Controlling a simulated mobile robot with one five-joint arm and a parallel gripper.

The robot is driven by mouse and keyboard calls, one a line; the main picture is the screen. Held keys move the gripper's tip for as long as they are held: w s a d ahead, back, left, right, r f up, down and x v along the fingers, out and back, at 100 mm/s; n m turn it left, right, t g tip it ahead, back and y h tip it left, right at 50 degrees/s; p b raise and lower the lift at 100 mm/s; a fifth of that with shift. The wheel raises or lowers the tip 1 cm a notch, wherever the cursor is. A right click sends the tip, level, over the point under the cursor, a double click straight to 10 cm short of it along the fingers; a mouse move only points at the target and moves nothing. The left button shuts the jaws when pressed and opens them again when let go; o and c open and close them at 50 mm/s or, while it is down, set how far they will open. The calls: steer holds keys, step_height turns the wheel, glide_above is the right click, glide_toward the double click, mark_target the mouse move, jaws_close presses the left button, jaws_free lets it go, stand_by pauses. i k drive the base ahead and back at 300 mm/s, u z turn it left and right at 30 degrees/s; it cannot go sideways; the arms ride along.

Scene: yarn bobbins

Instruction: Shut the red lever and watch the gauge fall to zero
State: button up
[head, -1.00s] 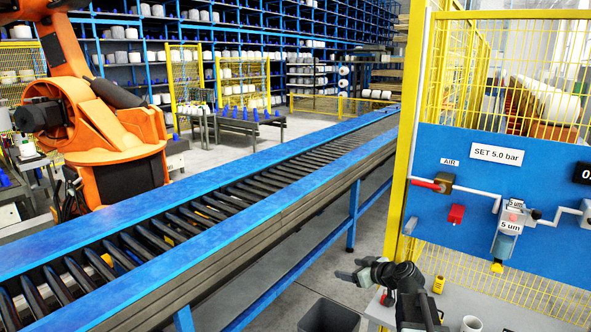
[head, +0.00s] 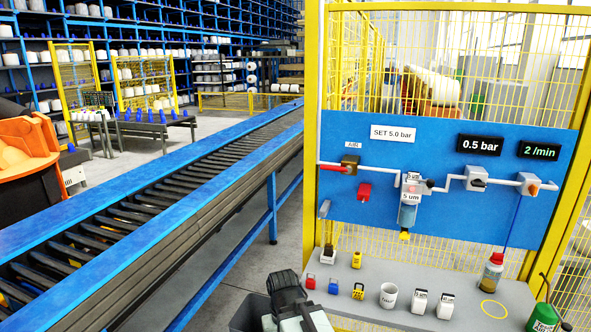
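The red lever (head: 334,167) is on a brass valve block (head: 349,164) at the left of the blue panel, under the AIR label. It points left, roughly in line with the white pipe. The gauge is a black display (head: 480,146) reading 0.5 bar, right of the SET 5.0 bar sign. The dark end of my arm, with my gripper (head: 287,288), is low in the head view, below and left of the panel and well apart from the lever. Its fingers cannot be made out.
A second display (head: 540,151) reads 2 /min. A red part (head: 364,191) hangs below the valve, beside a filter bowl (head: 407,216). A roller conveyor (head: 150,215) runs along the left.

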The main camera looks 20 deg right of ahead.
mark_target(347, 170)
steer(key=u, duration=2.55)
steer(key=k, duration=0.85)
steer(key=z, duration=0.9)
steer(key=i, duration=1)
steer(key=u, duration=0.05)
